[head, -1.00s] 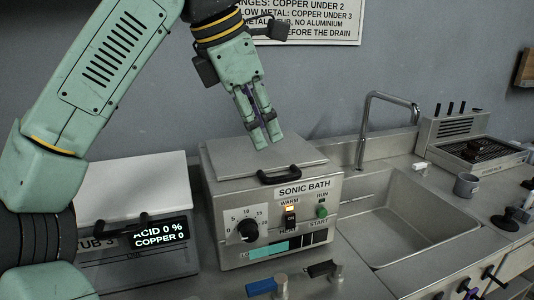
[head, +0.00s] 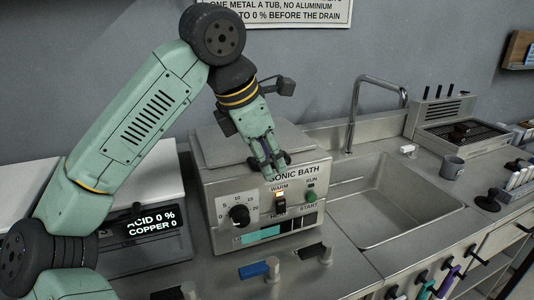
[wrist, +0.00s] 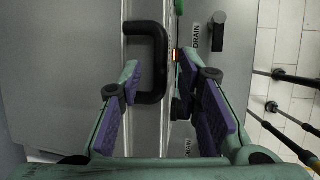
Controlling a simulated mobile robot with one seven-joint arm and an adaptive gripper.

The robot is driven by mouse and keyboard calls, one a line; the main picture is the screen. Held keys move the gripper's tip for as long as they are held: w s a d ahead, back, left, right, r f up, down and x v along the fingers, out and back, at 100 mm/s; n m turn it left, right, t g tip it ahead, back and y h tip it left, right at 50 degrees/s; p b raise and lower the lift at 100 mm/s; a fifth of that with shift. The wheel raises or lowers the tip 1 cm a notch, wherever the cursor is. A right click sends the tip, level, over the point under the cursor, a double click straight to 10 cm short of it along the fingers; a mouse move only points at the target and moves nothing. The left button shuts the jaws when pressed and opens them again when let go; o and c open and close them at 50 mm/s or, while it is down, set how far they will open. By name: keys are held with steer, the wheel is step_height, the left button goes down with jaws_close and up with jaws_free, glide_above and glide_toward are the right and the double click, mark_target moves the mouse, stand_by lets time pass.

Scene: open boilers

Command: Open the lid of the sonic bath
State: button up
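The sonic bath (head: 262,215) is a steel box with a dial, switches and a label on its front. Its flat lid (head: 220,148) is down. The lid's black handle (wrist: 160,62) stands at the lid's front edge; in the head view my gripper mostly hides it. My gripper (head: 269,170) points down at the handle. In the wrist view my gripper (wrist: 165,85) has its purple-padded fingers apart, one on each side of the handle's bar, with gaps visible. Whether the fingertips touch the lid I cannot tell.
A sink (head: 385,205) with a tall faucet (head: 352,115) is right of the bath. Tub 3's display (head: 152,222) and pale lid are at left. Blue (head: 255,270) and black drain levers stand in front. A grey mug (head: 452,167) is farther right.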

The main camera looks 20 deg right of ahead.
steer(key=shift+c, duration=0.2)
jaws_close()
stand_by(0.6)
